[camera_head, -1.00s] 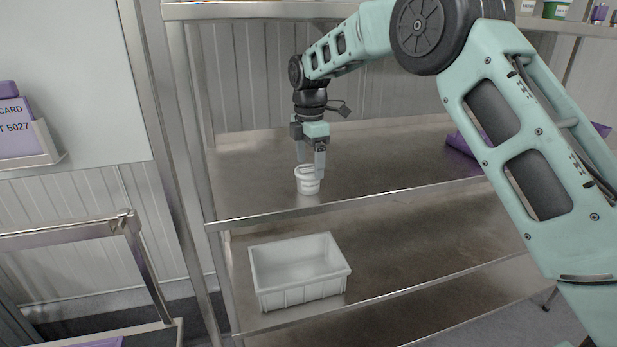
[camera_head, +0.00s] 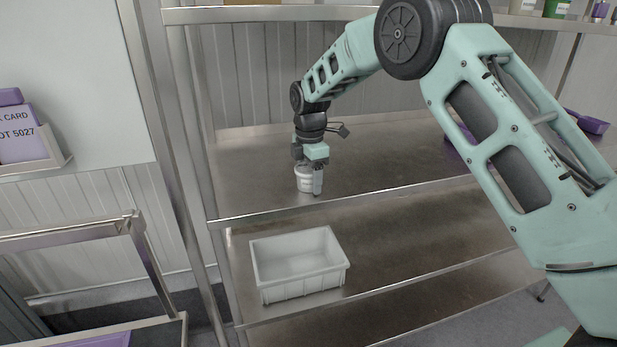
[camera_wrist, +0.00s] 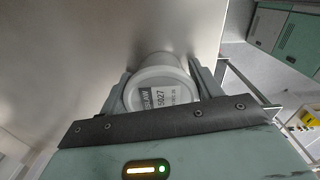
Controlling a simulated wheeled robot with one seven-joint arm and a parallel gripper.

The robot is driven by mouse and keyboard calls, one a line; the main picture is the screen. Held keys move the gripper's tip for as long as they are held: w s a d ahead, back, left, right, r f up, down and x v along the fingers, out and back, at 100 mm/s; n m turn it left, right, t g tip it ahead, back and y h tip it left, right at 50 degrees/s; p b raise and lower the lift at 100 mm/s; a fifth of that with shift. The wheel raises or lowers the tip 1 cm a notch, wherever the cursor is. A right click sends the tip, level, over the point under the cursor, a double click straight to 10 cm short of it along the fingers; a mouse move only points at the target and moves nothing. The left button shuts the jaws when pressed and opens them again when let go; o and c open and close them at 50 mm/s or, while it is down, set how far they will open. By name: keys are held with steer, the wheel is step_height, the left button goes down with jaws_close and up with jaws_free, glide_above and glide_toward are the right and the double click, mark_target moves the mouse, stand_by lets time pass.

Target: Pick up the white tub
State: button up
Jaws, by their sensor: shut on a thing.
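The white tub (camera_head: 305,182) stands upright on the middle metal shelf (camera_head: 400,172), near its front edge. My gripper (camera_head: 309,180) has come down over it from above and is shut on it, one finger showing at its right side.
An empty pale grey crate (camera_head: 298,284) stands on the lower shelf, below the tub. A purple scoop-like item (camera_head: 588,122) lies at the right on the middle shelf. A metal upright (camera_head: 185,150) stands left of the tub.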

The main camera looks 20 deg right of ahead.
steer(key=shift+r+b, duration=0.7)
steer(key=shift+r, duration=0.1)
steer(key=shift+s+r+b, duration=0.15)
steer(key=shift+r+b, duration=0.45)
steer(key=shift+r, duration=0.3)
steer(key=s+b, duration=0.6)
steer(key=s, duration=1.1)
steer(key=shift+s+b, duration=0.3)
steer(key=shift+s, duration=0.05)
